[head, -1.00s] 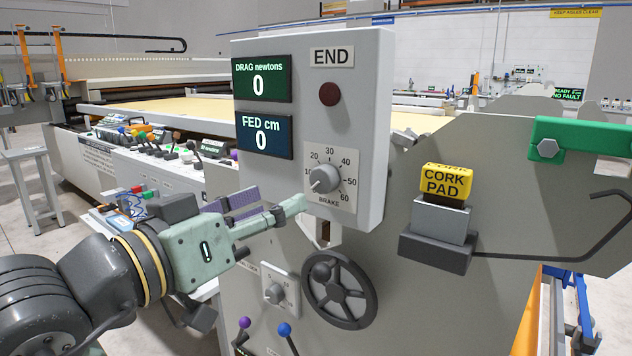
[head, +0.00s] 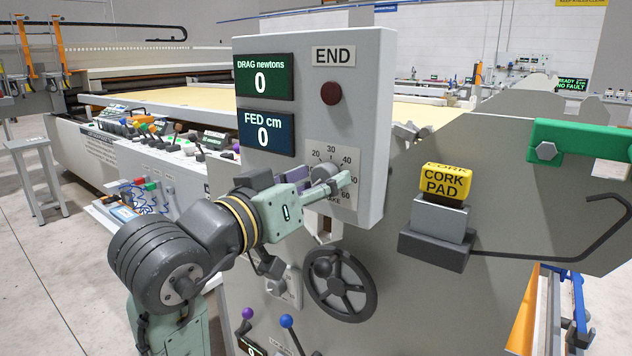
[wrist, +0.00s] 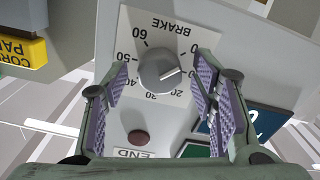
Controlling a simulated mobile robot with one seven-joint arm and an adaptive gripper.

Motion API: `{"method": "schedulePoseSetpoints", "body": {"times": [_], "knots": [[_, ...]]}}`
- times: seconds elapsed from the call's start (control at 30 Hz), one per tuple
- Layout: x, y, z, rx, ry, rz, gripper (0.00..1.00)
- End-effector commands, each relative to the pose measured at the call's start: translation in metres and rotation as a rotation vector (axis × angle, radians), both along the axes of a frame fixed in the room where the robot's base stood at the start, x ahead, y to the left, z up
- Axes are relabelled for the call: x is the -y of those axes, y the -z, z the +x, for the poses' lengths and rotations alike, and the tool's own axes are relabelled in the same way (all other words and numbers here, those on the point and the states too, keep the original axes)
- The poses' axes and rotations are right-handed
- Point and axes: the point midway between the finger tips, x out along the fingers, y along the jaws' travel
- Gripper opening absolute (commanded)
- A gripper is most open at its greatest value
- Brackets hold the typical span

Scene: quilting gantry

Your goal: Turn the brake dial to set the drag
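The brake dial (wrist: 158,70) is a grey round knob with a white pointer line on a pale scale plate, seen upside down in the wrist view. Its pointer lies toward the low end of the scale, near 10. My gripper (wrist: 162,80) is open, with one purple-padded finger on each side of the knob; gaps show, and I cannot tell depth exactly. In the head view my gripper (head: 325,185) is in front of the scale plate (head: 345,156) and hides much of the dial. The green DRAG display (head: 264,77) reads 0.
The blue FED display (head: 266,133) reads 0. A dark red button (head: 331,93) sits above the dial. A black handwheel (head: 340,285) and levers with purple and blue knobs lie below. A yellow cork pad block (head: 446,181) stands to the right.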

Motion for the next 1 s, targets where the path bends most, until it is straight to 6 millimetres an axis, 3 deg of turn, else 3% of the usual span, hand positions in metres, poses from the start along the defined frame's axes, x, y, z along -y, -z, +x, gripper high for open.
{"method": "schedulePoseSetpoints", "body": {"times": [0.63, 1.0], "knots": [[-0.0001, -0.0001, -0.0003, 0.000, 0.000, 0.000, 0.07], [-0.0002, 0.0009, -0.0002, 0.032, 0.000, 0.044, 0.06]]}}
